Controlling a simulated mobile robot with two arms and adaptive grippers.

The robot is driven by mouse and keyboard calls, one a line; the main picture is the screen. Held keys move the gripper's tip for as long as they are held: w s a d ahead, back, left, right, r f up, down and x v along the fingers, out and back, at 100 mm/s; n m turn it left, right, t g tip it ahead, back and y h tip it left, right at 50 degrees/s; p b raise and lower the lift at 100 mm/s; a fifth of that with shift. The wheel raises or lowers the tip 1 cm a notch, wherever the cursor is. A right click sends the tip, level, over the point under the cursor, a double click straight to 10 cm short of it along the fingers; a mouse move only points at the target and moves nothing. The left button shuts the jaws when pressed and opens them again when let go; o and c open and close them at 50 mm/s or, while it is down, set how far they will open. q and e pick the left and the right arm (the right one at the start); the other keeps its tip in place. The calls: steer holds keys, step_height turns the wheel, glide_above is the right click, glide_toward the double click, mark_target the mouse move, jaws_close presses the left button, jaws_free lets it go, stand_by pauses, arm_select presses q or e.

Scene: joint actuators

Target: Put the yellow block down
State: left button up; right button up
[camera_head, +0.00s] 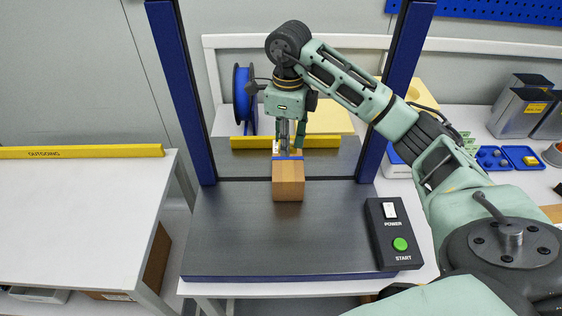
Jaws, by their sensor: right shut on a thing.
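A tan-yellow block (288,187) is at the middle of the dark grey machine bed (240,225), between two blue posts. It is the only loose block I see on the bed. My right gripper (288,148) points down at the far end of the block and is shut. A thin blue strip (288,158) shows at the fingertips. The fingers hide the far end of the block, and I cannot tell whether its underside touches the bed. My left gripper is not in view.
A control box (394,235) with power switch and green start button stands at the bed's right front. A yellow bar (245,142) crosses behind the gripper. A blue spool (244,95) is behind it. The white outgoing table (80,215) at left is clear.

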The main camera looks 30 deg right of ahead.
steer(key=p, duration=0.1)
glide_above(289, 175)
step_height(289, 175, down, 4)
steer(key=shift+f, duration=0.55)
step_height(289, 175, down, 2)
steer(key=shift+w+f+p, duration=0.15)
steer(key=shift+f+p, duration=0.1)
steer(key=shift+p, duration=0.3)
steer(key=shift+f, duration=0.35)
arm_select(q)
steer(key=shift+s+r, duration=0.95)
arm_select(e)
steer(key=o, duration=0.4)
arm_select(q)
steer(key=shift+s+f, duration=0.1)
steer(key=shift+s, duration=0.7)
arm_select(e)
steer(key=o, duration=0.5)
